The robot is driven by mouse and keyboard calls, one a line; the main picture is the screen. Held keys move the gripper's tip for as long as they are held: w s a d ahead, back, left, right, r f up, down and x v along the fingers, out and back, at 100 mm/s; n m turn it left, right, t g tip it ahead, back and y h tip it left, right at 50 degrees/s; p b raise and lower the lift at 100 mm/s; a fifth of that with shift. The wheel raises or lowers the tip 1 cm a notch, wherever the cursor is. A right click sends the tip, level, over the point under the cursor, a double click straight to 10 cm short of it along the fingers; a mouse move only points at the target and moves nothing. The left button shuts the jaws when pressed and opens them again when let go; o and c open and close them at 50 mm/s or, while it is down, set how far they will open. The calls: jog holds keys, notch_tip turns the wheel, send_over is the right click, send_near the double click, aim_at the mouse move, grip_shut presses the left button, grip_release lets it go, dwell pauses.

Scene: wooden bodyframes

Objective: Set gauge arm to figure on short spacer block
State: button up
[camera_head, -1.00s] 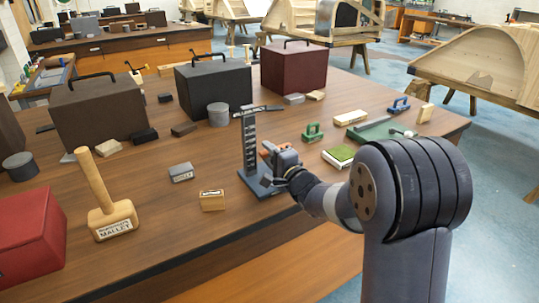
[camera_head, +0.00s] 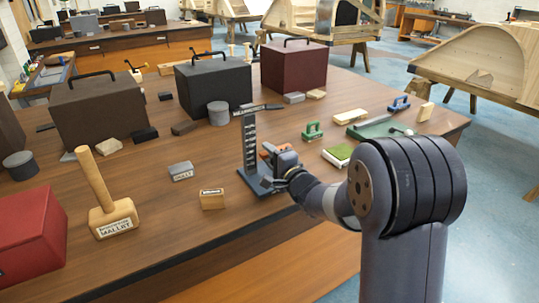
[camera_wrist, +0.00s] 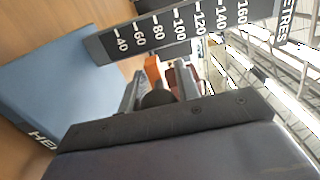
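The height gauge (camera_head: 249,145) stands upright on the wooden table, with a dark numbered scale, a blue-grey base and a dark bar across its top. In the wrist view its scale (camera_wrist: 180,28) crosses the top and its base (camera_wrist: 50,85) lies at left. An orange part (camera_wrist: 152,68), apparently the gauge arm, shows between my fingertips. My gripper (camera_wrist: 158,82) is beside the column with its fingers apart; I see no clear grip. A small wooden block (camera_head: 212,199) and a small grey block (camera_head: 181,171) carry labels too small to read; I cannot tell which is the short spacer.
A wooden mallet (camera_head: 112,215) and a red box (camera_head: 30,235) are at left. Large dark cases (camera_head: 214,90) stand behind the gauge. A green-handled tool (camera_head: 312,131), a green-topped block (camera_head: 338,154) and a green tray (camera_head: 380,129) are to the right.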

jog(key=o, duration=0.4)
jog(key=shift+c, duration=0.2)
jog(key=v, duration=1)
jog(key=shift+s+d, duration=0.3)
